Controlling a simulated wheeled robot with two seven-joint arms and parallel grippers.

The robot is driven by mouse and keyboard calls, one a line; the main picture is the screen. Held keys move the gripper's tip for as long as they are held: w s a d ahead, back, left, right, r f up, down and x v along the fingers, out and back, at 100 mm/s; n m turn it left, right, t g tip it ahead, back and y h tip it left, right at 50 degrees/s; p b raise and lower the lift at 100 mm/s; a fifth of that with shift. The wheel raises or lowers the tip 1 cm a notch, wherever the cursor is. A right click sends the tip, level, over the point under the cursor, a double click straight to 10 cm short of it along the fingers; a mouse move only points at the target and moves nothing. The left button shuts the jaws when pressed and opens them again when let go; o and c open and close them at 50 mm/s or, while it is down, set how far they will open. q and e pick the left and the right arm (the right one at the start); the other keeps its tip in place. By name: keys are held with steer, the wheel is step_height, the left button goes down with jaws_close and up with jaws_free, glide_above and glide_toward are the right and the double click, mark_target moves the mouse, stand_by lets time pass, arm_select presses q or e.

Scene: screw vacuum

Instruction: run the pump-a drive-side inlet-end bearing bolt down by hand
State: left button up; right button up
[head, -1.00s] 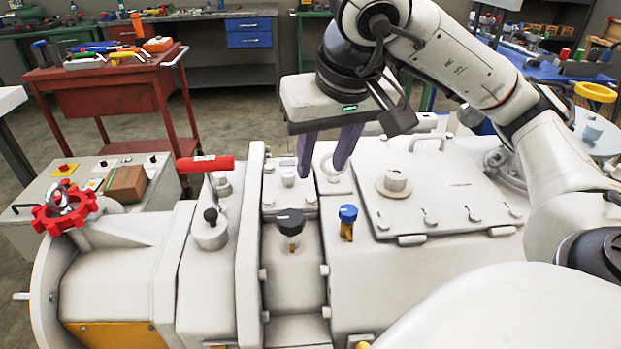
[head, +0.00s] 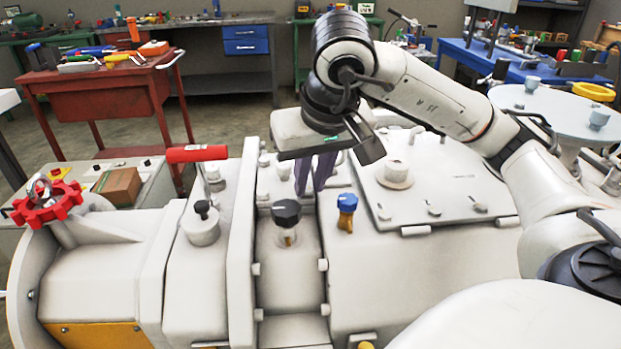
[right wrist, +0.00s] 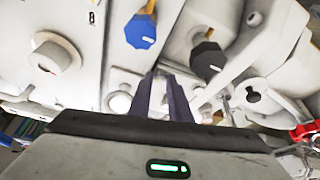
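The white pump body (head: 425,275) fills the foreground of the head view. Near its middle is a narrow bearing section with pale caps and bolt heads, including a pale cap (head: 284,171). I cannot tell which of these is the named bolt. My right gripper (head: 311,190) points down over the far end of this section, its two purple fingers apart with a visible gap. The fingers also show in the right wrist view (right wrist: 163,78), their tips close to the pale housing. Nothing is clearly held, and the spot at the tips is partly hidden. My left gripper is not in view.
A black knob (head: 286,212) and a blue knob (head: 347,205) stand just in front of the right gripper. A red-handled lever (head: 196,153) and a red handwheel (head: 47,203) are at left. A flat cover (head: 440,190) lies right. A red tool cart (head: 95,88) stands behind.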

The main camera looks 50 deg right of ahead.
jaws_close()
steer(key=shift+r, duration=0.1)
